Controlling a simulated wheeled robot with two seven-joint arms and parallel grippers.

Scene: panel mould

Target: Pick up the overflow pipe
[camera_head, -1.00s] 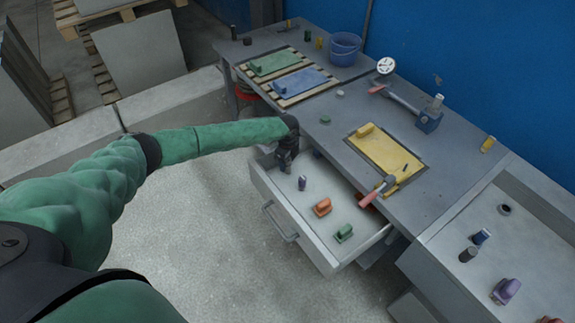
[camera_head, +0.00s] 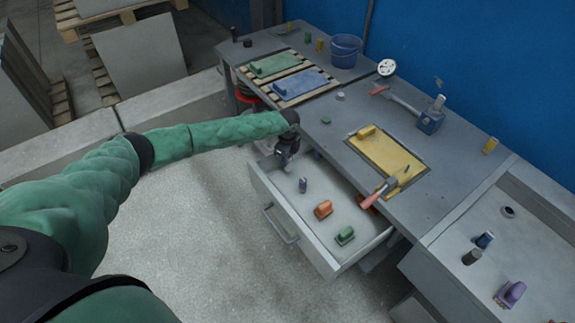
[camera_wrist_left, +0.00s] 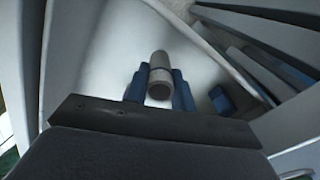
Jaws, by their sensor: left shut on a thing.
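My left gripper (camera_head: 282,158) is over the back left corner of the open drawer (camera_head: 329,266) in the head view. In the left wrist view its two blue fingers (camera_wrist_left: 160,88) are shut on a short grey-beige cylinder, taken as the overflow pipe (camera_wrist_left: 160,64), which sits between them with its round end towards the camera. In the head view the pipe is mostly hidden by the gripper and cannot be made out clearly. Its clearance from the drawer floor is hard to tell. My right gripper is not in view.
The drawer also holds a small purple cylinder (camera_head: 303,185), an orange block (camera_head: 323,209) and a green block (camera_head: 345,236). A red-handled tool (camera_head: 370,200) overhangs the bench edge by the yellow panel (camera_head: 386,156). A blue bucket (camera_head: 345,51) stands at the back.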

